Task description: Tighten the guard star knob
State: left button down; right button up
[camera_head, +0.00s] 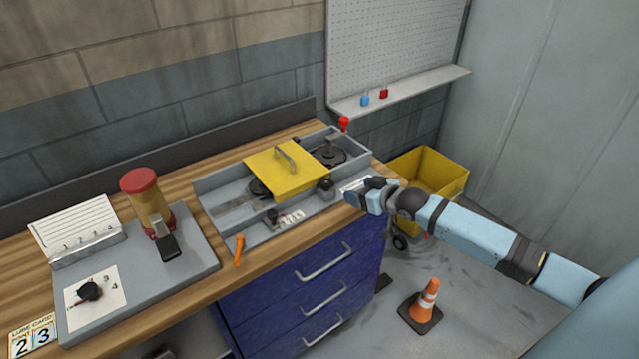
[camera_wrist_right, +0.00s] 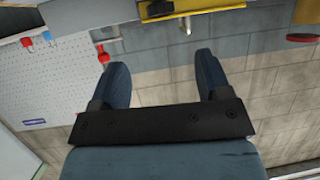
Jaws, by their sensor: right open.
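The yellow guard (camera_head: 290,170) with a grey handle covers part of a grey tray-like fixture on the bench. A dark knob (camera_head: 325,184), which looks like the guard star knob, sits at the guard's front right corner. My right gripper (camera_head: 352,198) is just right of and in front of that knob, apart from it. In the right wrist view my right gripper (camera_wrist_right: 163,75) is open, with nothing between its fingers. The yellow guard (camera_wrist_right: 210,8) shows at the top edge of that view, with a dark part beside it. My left gripper is not in view.
A red ball-topped lever (camera_head: 344,122) stands at the fixture's back right. An orange-handled tool (camera_head: 239,250) lies at its front left. A red-capped bottle (camera_head: 146,195) stands on the grey board at left. A yellow bin (camera_head: 440,171) and traffic cone (camera_head: 426,300) are on the floor.

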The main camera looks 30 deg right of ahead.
aim_at(328, 183)
jog(key=x, duration=1.2)
jog(key=shift+w+f+p, duration=0.15)
jog(key=shift+p, duration=0.25)
jog(key=shift+c, duration=0.5)
